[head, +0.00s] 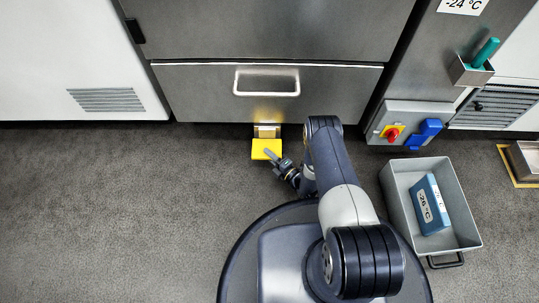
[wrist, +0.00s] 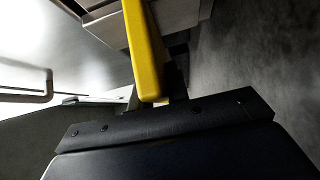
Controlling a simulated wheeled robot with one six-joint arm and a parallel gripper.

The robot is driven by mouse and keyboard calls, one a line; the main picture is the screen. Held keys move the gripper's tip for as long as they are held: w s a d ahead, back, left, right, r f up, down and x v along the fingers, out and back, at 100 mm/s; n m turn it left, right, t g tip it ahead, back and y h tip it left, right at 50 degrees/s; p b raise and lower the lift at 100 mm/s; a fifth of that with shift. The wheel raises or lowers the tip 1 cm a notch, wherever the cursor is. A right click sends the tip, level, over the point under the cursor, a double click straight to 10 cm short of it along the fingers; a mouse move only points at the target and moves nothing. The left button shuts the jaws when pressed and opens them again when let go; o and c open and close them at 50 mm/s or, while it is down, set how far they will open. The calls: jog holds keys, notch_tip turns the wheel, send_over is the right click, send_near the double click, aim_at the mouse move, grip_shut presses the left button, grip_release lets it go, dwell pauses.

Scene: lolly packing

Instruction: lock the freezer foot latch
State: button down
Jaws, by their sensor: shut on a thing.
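The foot latch is a yellow pedal (head: 263,149) on a metal bracket (head: 267,131) low at the front of the steel freezer (head: 200,95), below its bottom drawer. My gripper (head: 274,158) is at the pedal's right front edge, low near the floor, and is shut on it. In the wrist view the yellow pedal (wrist: 147,45) runs down from the top edge to my dark gripper body (wrist: 170,140). The fingertips are mostly hidden there. I cannot tell from these views whether the latch is locked.
A drawer handle (head: 266,94) sticks out above the pedal. A grey bin (head: 400,190) holding a blue cold pack (head: 430,204) stands on the floor to the right. A box with a red knob (head: 392,133) is at the right. The floor to the left is clear.

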notch_tip(320, 180, up, 4)
jog(key=p, duration=0.3)
dwell(0.3)
jog(key=c, duration=1.4)
grip_release()
jog(key=shift+o, duration=0.2)
